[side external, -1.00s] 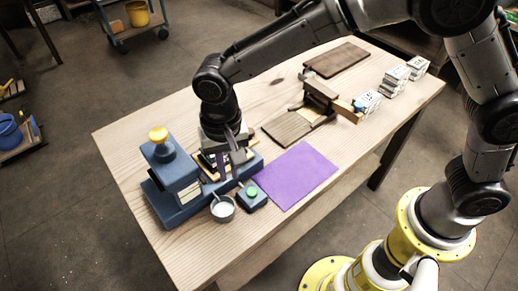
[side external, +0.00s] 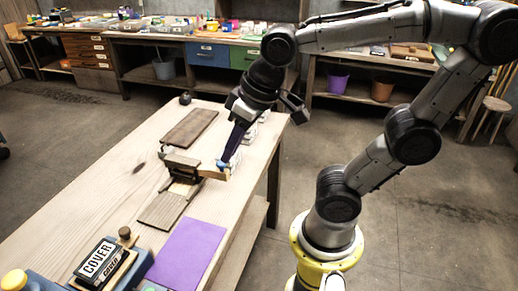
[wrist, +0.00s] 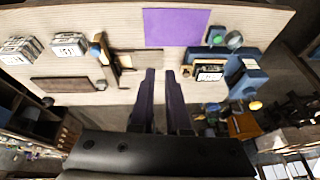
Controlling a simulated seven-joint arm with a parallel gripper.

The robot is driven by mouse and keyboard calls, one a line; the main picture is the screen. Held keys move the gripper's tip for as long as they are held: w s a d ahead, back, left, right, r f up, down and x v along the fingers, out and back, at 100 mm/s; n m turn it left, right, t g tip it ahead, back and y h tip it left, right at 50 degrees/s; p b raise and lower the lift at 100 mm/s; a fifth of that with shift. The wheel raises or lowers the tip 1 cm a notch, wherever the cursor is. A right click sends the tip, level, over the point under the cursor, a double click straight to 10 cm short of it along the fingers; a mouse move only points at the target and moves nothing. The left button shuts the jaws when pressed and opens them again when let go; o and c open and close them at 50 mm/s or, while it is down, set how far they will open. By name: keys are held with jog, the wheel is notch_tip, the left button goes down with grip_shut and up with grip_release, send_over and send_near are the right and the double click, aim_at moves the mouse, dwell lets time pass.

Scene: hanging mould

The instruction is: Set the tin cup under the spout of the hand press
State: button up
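A small grey cup with pale contents (wrist: 233,40) stands on the table beside the blue press in the wrist view; it is outside the side view. The blue press (wrist: 245,75) has a yellow knob (side external: 14,281), cut off at the lower left of the side view. I cannot make out a spout on it. My gripper (wrist: 161,72) is open, its two dark purple fingers apart with nothing between them. In the side view my gripper (side external: 229,156) points down near the blue-tipped handle of a wooden device (side external: 182,165). The cup is well away from my fingers.
A purple mat (side external: 187,255), a box marked COVER (side external: 100,262) and a blue pad (wrist: 217,35) lie near the press. A dark board (side external: 190,127) and white stacks (wrist: 70,43) lie at the other end. Bare wood shows along the table's left.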

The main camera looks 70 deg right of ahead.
jog(key=shift+n+t+h, duration=0.3)
jog(key=shift+n+t, duration=0.1)
jog(key=shift+t, duration=0.1)
jog(key=s+d, duration=0.1)
jog(key=s+f, duration=0.1)
jog(key=s, duration=0.1)
jog(key=s+d, duration=0.1)
jog(key=s, duration=0.1)
jog(key=shift+d+f, duration=0.15)
jog(key=shift+d, duration=0.2)
jog(key=shift+c, duration=0.2)
